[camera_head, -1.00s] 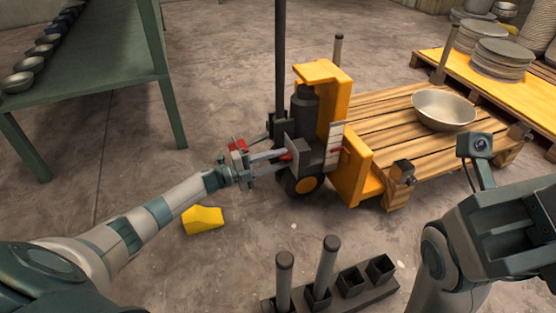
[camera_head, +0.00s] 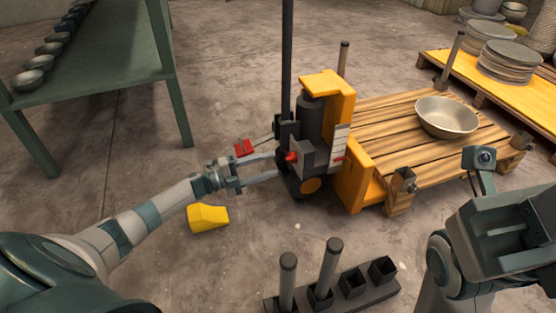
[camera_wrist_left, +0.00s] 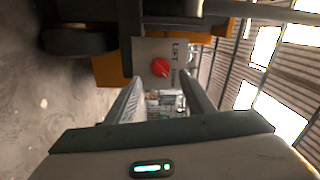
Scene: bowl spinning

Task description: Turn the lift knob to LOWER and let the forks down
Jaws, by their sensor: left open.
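The red lift knob (camera_head: 291,156) sits on a grey panel on the near side of the yellow pallet truck (camera_head: 352,188). In the left wrist view the knob (camera_wrist_left: 160,67) is just ahead of the fingers, beside the word LIFT; the other lettering is too small to read. My left gripper (camera_head: 276,165) is open and empty, its fingertips just short of the knob. The truck's forks are hidden under the wooden pallet (camera_head: 388,125), which carries a metal bowl (camera_head: 447,115). My right arm is at the right edge; its fingers do not show.
A yellow block (camera_head: 208,217) lies on the floor below my left arm. A dark rack (camera_head: 352,284) with upright posts stands in front. A green table (camera_head: 90,70) with bowls is at left, and a yellow pallet (camera_head: 500,78) with plates at back right.

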